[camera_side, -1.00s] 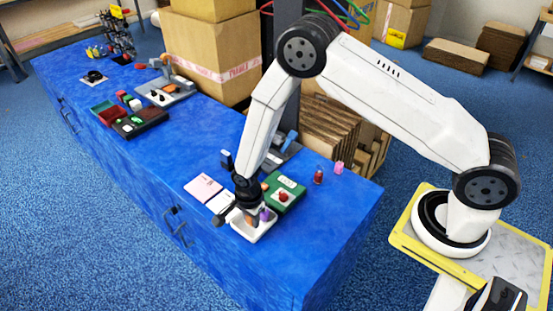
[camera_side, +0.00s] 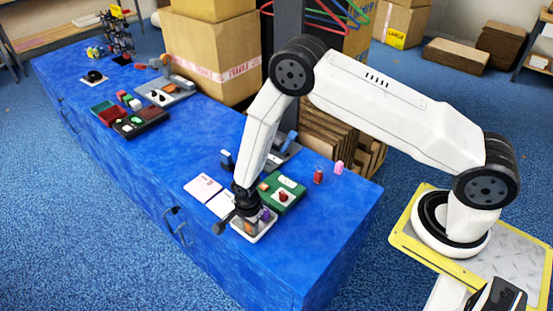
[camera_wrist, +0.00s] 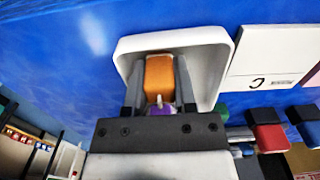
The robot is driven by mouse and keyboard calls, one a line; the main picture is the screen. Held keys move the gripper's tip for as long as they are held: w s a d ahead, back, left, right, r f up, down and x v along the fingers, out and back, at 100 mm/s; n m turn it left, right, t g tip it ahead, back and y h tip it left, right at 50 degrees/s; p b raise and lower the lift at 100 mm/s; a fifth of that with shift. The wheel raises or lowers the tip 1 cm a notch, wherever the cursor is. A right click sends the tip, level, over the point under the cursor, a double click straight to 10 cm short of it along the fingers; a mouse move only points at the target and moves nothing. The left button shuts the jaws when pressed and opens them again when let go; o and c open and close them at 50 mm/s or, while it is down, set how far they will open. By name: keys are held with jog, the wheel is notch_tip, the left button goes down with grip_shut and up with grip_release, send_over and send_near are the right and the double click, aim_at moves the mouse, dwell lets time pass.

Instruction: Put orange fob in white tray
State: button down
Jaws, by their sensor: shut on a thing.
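The orange fob (camera_wrist: 159,76) is between the two fingers of my gripper (camera_wrist: 159,82) in the wrist view, and the gripper is shut on it. The white tray (camera_wrist: 215,38) is around and behind the fob there. In the side view my gripper (camera_side: 249,222) points down inside the tray (camera_side: 259,238), with the fob (camera_side: 251,228) low between its walls. I cannot tell whether the fob touches the tray floor. A purple thing (camera_wrist: 160,110) is in the tray, partly hidden by my gripper; it also shows in the side view (camera_side: 266,215).
White cards (camera_side: 222,205) and a pink card (camera_side: 203,187) lie left of the tray. A green tray (camera_side: 289,196) with small items stands close on the right. A red piece (camera_side: 318,176) and a pink piece (camera_side: 339,167) are further right. The blue bench front is clear.

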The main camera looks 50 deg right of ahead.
jog(key=shift+f, duration=0.15)
jog(key=c, duration=0.7)
grip_release()
notch_tip(320, 180, up, 12)
jog(key=shift+r, duration=0.2)
dwell(0.4)
